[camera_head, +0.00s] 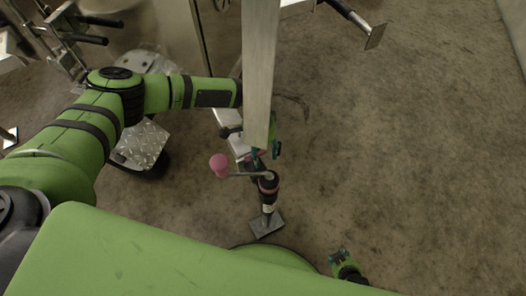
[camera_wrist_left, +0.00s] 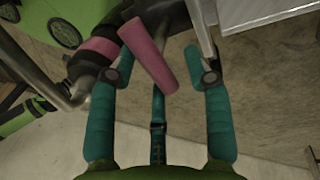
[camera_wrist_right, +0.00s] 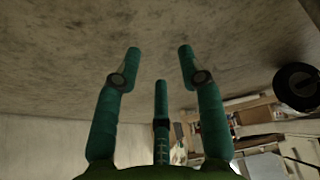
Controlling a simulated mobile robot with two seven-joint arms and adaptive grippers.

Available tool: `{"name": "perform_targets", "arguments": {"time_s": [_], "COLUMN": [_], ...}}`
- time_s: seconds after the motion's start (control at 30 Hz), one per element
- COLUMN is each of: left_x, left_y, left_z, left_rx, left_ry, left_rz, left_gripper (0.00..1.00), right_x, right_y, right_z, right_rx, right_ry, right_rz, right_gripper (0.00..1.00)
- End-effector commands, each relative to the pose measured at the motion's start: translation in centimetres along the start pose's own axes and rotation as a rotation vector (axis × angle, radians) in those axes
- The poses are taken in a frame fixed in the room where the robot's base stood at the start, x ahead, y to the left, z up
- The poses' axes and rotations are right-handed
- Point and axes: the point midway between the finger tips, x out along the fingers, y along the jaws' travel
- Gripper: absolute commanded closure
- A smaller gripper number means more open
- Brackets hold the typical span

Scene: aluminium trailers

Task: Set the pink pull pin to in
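A pink cylinder (camera_wrist_left: 148,58), which looks like the pull pin's grip, lies slanted between the fingertips of my left gripper (camera_wrist_left: 162,62) in the left wrist view. The gripper is open, with visible gaps on both sides of it. In the head view, teal parts of my left gripper (camera_head: 275,148) show beside the upright metal beam, which hides the rest. A little pink shows just below the beam, too small to make out. Whether the pin is in or out cannot be told. My right gripper (camera_wrist_right: 159,54) is open and empty, low at the right in the head view.
The metal beam (camera_head: 260,75) stands in front of my left wrist. Below it is a dark jack (camera_head: 268,190) with a pink-knobbed crank (camera_head: 220,165) and a flat foot (camera_head: 266,224). A checker-plate step (camera_head: 140,143) is at left.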

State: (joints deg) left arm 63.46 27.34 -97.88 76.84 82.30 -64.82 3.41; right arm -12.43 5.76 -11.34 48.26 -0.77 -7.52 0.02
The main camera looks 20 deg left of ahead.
Motion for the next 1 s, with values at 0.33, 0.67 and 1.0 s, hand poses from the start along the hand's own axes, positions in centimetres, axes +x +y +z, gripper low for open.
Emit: {"name": "perform_targets", "arguments": {"time_s": [0.33,0.67,1.0], "left_x": [0.0,3.1,4.0], "left_y": [0.0,-0.5,-0.7], "left_z": [0.0,-0.1,-0.1], "left_rx": [0.001,0.002,0.005], "left_ry": [0.001,0.003,0.003], "left_rz": [0.0,0.001,0.0], "left_gripper": [1.0,1.0,1.0], "right_x": [0.0,0.4,0.1], "right_y": [0.0,-0.6,-0.7], "right_z": [0.0,0.5,0.4], "right_rx": [0.0,0.01,0.015], "right_ry": [0.0,-0.054,-0.081], "right_rz": [0.001,-0.005,-0.006], "right_gripper": [0.6,0.6,0.6]}}
